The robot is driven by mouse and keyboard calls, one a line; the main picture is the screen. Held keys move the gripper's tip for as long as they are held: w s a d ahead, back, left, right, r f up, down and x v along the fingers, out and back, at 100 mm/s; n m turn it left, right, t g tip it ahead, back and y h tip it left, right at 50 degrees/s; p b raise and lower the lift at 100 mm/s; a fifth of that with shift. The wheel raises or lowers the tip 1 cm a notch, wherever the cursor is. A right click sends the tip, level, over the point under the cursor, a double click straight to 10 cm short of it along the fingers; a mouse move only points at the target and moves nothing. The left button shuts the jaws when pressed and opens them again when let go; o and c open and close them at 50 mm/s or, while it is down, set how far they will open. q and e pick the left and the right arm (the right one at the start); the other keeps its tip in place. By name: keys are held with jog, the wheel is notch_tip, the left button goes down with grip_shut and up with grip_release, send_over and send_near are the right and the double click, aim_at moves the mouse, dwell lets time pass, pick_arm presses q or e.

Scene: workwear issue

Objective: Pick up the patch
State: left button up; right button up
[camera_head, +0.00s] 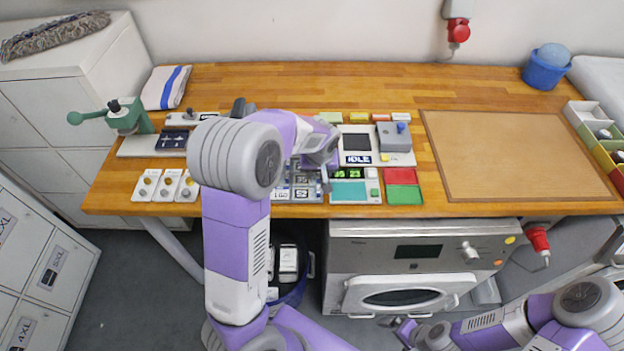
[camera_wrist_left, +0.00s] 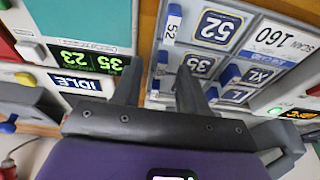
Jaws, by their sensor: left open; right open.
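The patches are dark squares with white size marks on a grey board (camera_head: 283,199). My right gripper (camera_head: 398,326) is open, low in front of the oven-like machine.
A display reading 35 and 23 (camera_head: 347,173) sits right of the board, with an IDLE press (camera_head: 358,158) behind it. Red and green trays (camera_head: 403,195) lie further right. A large brown mat (camera_head: 515,155) is bare. A green hand press (camera_head: 124,117) stands left.

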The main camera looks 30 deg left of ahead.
pick_arm(q)
jog(key=shift+a+f, duration=0.1)
jog(key=shift+f, duration=0.3)
jog(key=shift+w, duration=0.1)
grip_shut()
jog(key=shift+r, duration=0.15)
